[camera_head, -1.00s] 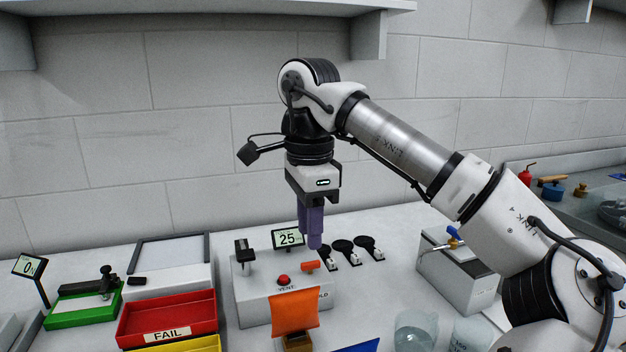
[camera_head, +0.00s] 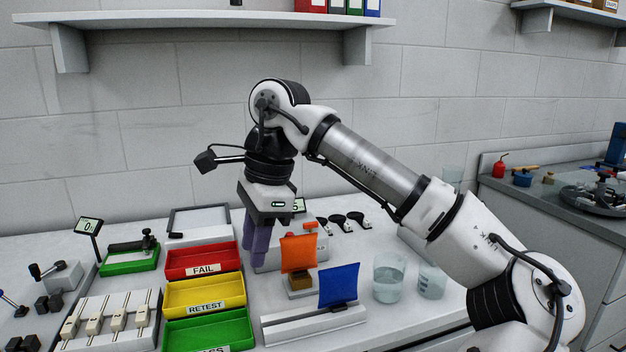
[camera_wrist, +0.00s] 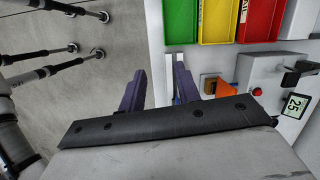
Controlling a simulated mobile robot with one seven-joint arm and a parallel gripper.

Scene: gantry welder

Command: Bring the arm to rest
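My arm reaches in from the right of the head view, bent at the elbow, with my gripper (camera_head: 254,262) hanging downward over the bench (camera_head: 120,222). Its purple fingers are in front of the grey control box (camera_head: 290,255) and just right of the red FAIL tray (camera_head: 203,260). In the wrist view the two fingers of my gripper (camera_wrist: 160,88) stand well apart, with nothing seen held between them. The bench edge and the floor show beyond them.
An orange flag on a block (camera_head: 298,254) and a blue flag (camera_head: 339,285) stand close right of the fingers. Yellow (camera_head: 205,294) and green (camera_head: 207,330) trays lie nearer. Two beakers (camera_head: 388,278) stand further right. A shelf (camera_head: 200,22) hangs above.

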